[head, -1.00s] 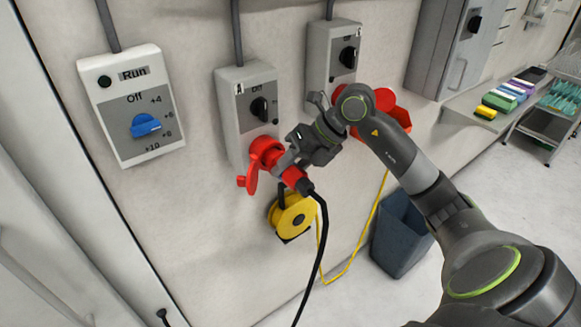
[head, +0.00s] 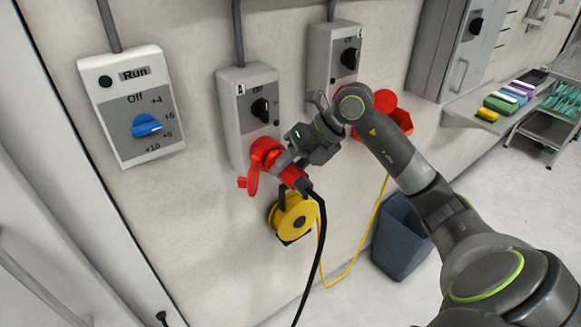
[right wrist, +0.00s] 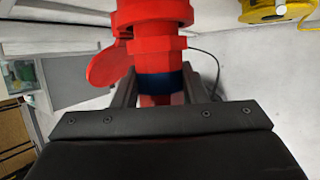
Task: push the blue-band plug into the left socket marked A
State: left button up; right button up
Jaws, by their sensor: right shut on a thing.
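The left socket box marked A (head: 247,105) hangs on the wall in the head view. Its red socket (head: 266,150) points down and out from the box bottom, with its red flap (head: 252,180) hanging open. My right gripper (head: 284,163) is shut on the red plug (head: 294,178), whose black cable hangs down. In the right wrist view the plug's dark blue band (right wrist: 160,84) lies between the fingers, and the red socket (right wrist: 150,14) is straight ahead. Plug and socket are lined up and meet; how deep the plug sits is hidden. My left gripper is out of view.
A second socket box (head: 333,55) with a red socket hangs to the right, behind my right arm. A yellow cable reel (head: 293,217) hangs just below the plug. A control box (head: 133,105) with a blue knob is at left. A dark bin (head: 402,237) stands below.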

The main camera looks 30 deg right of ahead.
jog(key=shift+w+r+b, duration=0.1)
jog(key=shift+w+b, duration=0.2)
jog(key=shift+w, duration=0.2)
jog(key=o, duration=0.5)
jog(key=shift+w, duration=0.1)
jog(key=o, duration=0.8)
jog(key=shift+a, duration=0.1)
jog(key=shift+s+d+r, duration=0.2)
jog(key=shift+d+r, duration=0.1)
jog(key=shift+d, duration=0.05)
jog(key=shift+b+v, duration=2.2)
jog(key=shift+v, duration=6)
